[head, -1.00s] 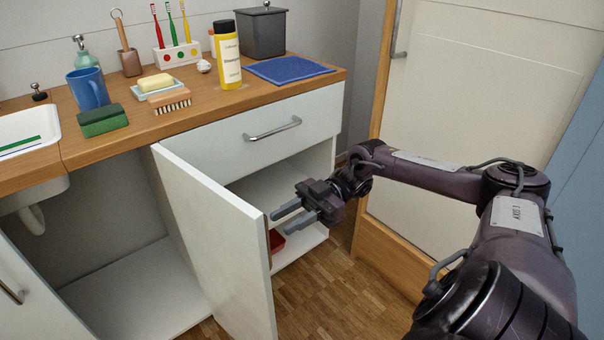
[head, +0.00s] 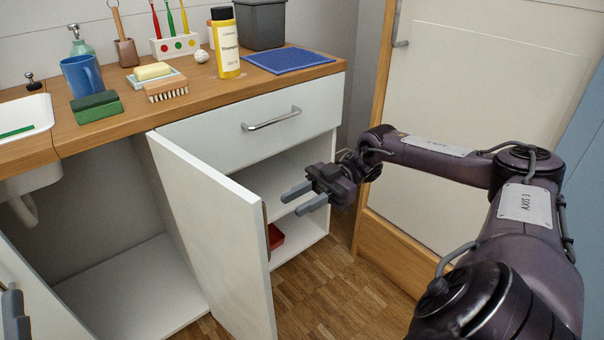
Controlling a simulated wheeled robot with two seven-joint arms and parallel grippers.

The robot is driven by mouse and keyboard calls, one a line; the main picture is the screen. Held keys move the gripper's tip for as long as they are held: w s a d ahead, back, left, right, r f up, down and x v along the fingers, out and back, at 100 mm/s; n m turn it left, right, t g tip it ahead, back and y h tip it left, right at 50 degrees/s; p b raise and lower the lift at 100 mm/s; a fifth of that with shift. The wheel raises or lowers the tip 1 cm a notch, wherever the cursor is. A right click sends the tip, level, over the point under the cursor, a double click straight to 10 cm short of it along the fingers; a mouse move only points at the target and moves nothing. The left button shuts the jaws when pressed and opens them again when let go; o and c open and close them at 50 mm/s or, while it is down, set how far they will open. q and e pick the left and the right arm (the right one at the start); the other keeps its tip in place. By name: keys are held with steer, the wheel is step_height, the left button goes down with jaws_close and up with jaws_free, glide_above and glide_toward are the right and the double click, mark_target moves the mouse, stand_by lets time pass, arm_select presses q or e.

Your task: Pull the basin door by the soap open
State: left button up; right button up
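The white basin door (head: 205,225) stands swung well out, hinged at the divider on the right of the basin compartment. Its far face is hidden; a small brown part shows at its free edge. The soap (head: 152,71) lies on its dish on the counter above. My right gripper (head: 290,204) is right of the door's free edge, in front of the shelf opening. Its two fingers are apart with nothing between them, and it looks clear of the door. Part of my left gripper (head: 14,312) shows at the bottom left edge; its opening cannot be judged.
The basin (head: 25,112) is at the left, above an empty compartment (head: 135,290). Right of the door are a closed drawer (head: 255,135) and an open shelf space holding a red item (head: 276,236). Floor (head: 325,300) is clear right of the door.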

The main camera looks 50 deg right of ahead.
arm_select(q)
steer(key=shift+s+a+r+t+h, duration=0.15)
steer(key=shift+s+r+t, duration=0.15)
steer(key=shift+r, duration=0.2)
steer(key=shift+s+a+r+t+h, duration=0.15)
steer(key=shift+s+r+t, duration=0.15)
steer(key=shift+r, duration=0.2)
